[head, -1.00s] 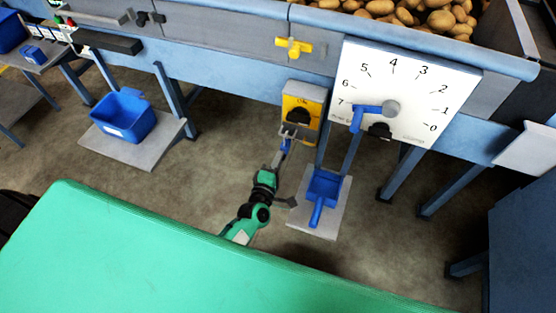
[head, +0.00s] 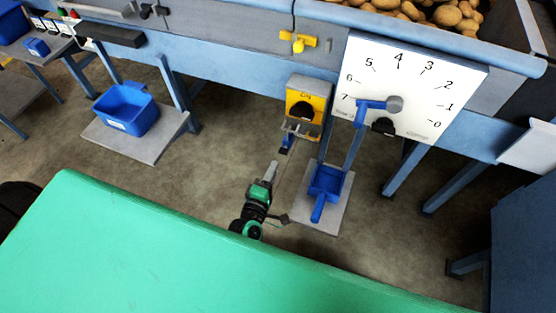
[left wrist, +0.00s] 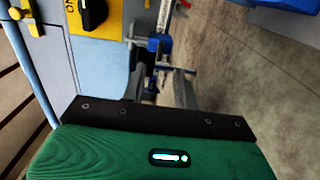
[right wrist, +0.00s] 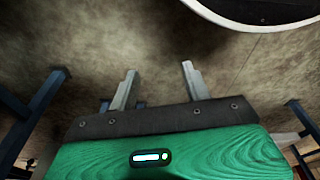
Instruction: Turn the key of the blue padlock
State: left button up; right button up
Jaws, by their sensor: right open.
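The blue padlock (head: 288,141) hangs from a grey hasp below the yellow switch box (head: 306,99), which has a black knob. It also shows in the left wrist view (left wrist: 162,43), partly hidden. A dark piece is at its lower end; I cannot make out the key's angle. My left gripper (head: 273,166) is below the padlock, pointing up at it, with a visible gap between. In the left wrist view its fingers look apart with nothing held. My right gripper (right wrist: 158,75) is open and empty over bare floor; it is out of the head view.
A white dial plate (head: 425,85) with a blue pointer is right of the switch box. A yellow valve handle (head: 298,42) is above. A blue bin (head: 126,108) stands left. A green surface (head: 190,255) fills the foreground.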

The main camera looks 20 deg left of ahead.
pick_arm(q)
jog(key=s, duration=0.7)
jog(key=shift+a, duration=0.15)
pick_arm(e)
jog(key=shift+s+a+r, duration=0.1)
jog(key=shift+s+r, duration=0.05)
jog(key=shift+r, duration=0.5)
